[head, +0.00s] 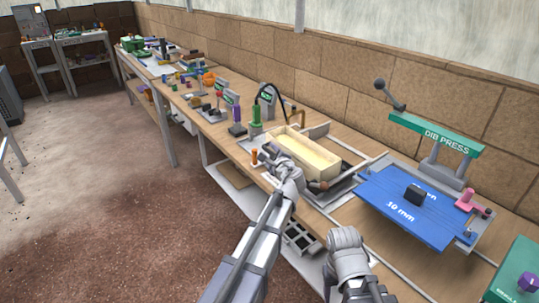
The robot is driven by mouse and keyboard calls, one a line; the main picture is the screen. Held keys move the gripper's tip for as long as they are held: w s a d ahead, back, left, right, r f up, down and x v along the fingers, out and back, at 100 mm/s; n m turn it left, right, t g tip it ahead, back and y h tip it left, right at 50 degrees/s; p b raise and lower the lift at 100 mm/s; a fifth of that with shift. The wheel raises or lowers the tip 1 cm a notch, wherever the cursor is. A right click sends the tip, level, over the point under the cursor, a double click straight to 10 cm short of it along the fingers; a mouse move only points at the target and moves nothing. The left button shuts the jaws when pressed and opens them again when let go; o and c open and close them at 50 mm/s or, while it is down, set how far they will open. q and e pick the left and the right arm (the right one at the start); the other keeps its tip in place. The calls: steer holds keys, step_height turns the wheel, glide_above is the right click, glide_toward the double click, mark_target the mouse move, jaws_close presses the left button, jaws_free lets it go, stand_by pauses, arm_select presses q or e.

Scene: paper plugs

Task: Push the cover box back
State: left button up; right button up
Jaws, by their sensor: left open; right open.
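A long cream box (318,159), most likely the cover box, sits in a grey metal frame (348,180) on the workbench. Its top looks open or recessed. My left gripper (269,154) is open at the near left end of the box, close to its front side. I cannot tell whether it touches the box. My arm hides part of the box's near side. My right gripper (345,237) is at the bench's front edge, to the right of and nearer than the box. Its fingers are hard to make out, and nothing shows in it.
A blue board (395,205) with a black block (415,195) lies right of the box, before the green press sign (437,134). A green pump-like device (256,120) stands left of the box. A stone wall (330,85) runs behind the bench.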

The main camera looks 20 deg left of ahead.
arm_select(q)
steer(key=shift+w+a+f, duration=0.1)
steer(key=shift+w+a, duration=0.15)
steer(key=shift+w, duration=0.15)
steer(key=shift+c, duration=0.2)
jaws_close()
stand_by(1.0)
